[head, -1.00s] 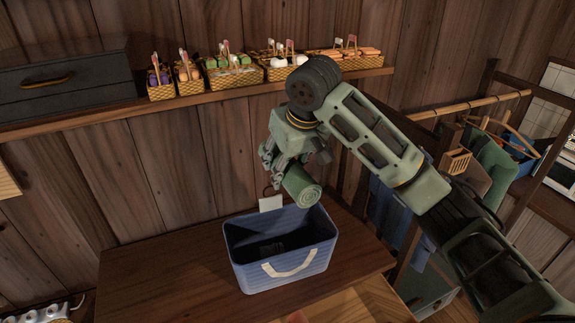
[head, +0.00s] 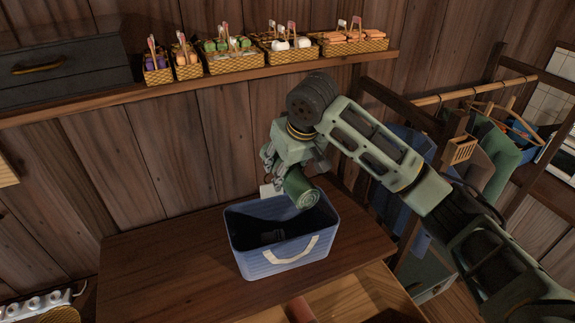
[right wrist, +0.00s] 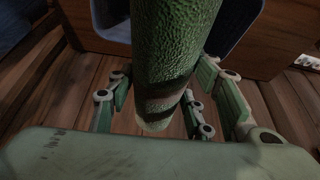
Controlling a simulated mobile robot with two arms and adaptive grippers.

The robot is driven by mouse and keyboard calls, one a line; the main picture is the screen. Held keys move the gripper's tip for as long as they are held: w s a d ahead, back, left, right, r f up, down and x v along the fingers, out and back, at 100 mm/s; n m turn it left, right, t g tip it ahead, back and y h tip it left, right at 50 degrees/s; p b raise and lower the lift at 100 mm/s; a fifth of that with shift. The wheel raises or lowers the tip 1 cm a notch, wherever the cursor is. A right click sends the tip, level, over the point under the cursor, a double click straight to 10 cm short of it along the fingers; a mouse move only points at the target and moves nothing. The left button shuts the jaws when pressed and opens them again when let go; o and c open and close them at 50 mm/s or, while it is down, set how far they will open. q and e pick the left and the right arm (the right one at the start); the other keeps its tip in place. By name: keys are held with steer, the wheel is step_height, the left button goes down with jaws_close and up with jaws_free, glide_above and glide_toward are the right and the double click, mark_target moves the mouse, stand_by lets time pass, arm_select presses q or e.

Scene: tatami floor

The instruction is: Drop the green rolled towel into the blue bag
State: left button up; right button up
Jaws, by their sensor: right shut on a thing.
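The green rolled towel (head: 301,190) is held by my right gripper (head: 285,175), just above the back right part of the blue bag (head: 282,262). In the right wrist view the towel (right wrist: 178,45) stands between the fingers of my right gripper (right wrist: 165,100), which are shut around it. The bag stands upright and open on the wooden table, with a pale rope handle on its front. The bag also shows behind the towel in the right wrist view (right wrist: 232,28). My left gripper is not in view.
Several wicker baskets (head: 235,62) of rolled towels stand on a wall shelf (head: 190,88). A clothes rack (head: 455,98) with hanging garments is at the right. The table (head: 165,262) is clear left of the bag. An open drawer (head: 375,295) juts out at the front.

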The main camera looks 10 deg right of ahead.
steer(key=shift+s+r, duration=0.1)
steer(key=o, duration=1.3)
steer(key=v, duration=1.2)
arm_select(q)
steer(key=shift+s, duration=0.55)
